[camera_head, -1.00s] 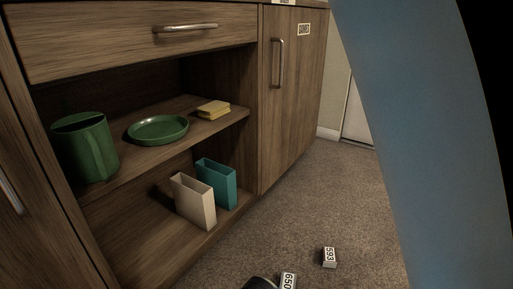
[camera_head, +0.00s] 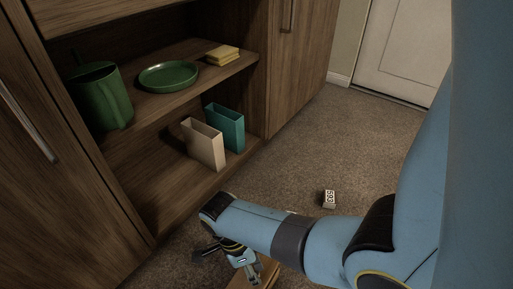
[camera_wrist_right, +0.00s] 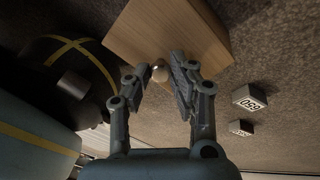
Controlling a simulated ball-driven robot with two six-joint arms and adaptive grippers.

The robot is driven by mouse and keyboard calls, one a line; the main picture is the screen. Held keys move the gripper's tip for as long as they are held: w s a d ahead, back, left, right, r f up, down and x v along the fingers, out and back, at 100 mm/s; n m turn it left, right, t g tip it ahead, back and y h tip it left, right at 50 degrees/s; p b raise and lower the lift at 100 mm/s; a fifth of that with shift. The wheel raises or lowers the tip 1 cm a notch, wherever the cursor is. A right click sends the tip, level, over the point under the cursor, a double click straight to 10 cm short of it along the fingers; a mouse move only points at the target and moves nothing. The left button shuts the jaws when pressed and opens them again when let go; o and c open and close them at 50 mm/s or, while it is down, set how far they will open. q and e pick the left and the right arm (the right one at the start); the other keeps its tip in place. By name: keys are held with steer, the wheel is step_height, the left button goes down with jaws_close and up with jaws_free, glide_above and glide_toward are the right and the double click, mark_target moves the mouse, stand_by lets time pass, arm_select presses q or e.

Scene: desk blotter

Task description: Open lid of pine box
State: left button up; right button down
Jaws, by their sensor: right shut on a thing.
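The pine box (camera_wrist_right: 190,25) sits at the top of the right wrist view, with a small round pale knob (camera_wrist_right: 160,73) on its near face. In the head view only a strip of the box (camera_head: 267,272) shows at the bottom edge, mostly hidden by my right arm and gripper. My right gripper (camera_head: 246,270) points down at the box. I cannot see any opening of the lid. My left gripper is out of view.
A wooden cabinet stands at left, its shelves holding a green mug (camera_head: 103,97), green plate (camera_head: 168,77), yellow sponge-like block (camera_head: 223,53), beige holder (camera_head: 203,146) and teal holder (camera_head: 226,128). A block marked 593 (camera_head: 329,198) and one marked 650 (camera_wrist_right: 249,97) lie on the carpet.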

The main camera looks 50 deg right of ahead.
steer(key=shift+w+a+r+g, duration=0.1)
steer(key=shift+w+r+g, duration=0.1)
steer(key=shift+w+g, duration=0.35)
steer(key=shift+g, duration=0.15)
steer(key=shift+w+r+g, duration=0.1)
steer(key=shift+g, duration=0.2)
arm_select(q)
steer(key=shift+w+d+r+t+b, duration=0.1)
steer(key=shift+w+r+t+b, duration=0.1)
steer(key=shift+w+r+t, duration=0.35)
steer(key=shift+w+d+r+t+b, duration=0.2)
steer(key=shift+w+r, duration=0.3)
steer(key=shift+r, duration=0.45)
arm_select(e)
steer(key=shift+w+a+r+g, duration=0.1)
steer(key=shift+w+r+g, duration=0.2)
steer(key=shift+g, duration=0.4)
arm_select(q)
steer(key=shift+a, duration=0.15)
arm_select(e)
steer(key=shift+f, duration=0.1)
